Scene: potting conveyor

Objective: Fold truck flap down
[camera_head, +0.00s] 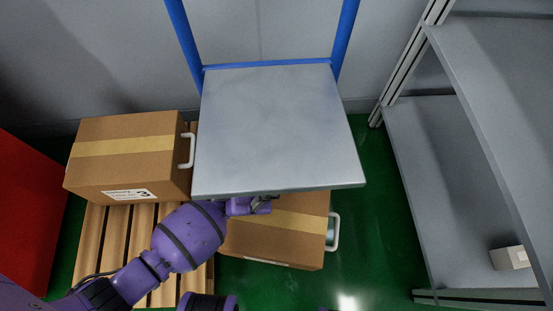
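The truck flap (277,125) is a flat light-grey plate in the upper middle, attached at its back edge to the blue frame (186,42) of the truck. It extends out from the frame toward me; its exact tilt is hard to tell from above. My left gripper (264,204) is at the flap's near edge, left of the edge's middle. Its fingers are partly hidden under that edge, so I cannot tell whether they touch or grip it. My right gripper is not in view.
A taped cardboard box (137,157) with a white handle stands on a wooden pallet (96,240) at left. Another box (285,235) lies partly under the flap. Grey shelves (422,150) stand at right, a red surface (25,210) at far left. Green floor (375,235) is clear between box and shelves.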

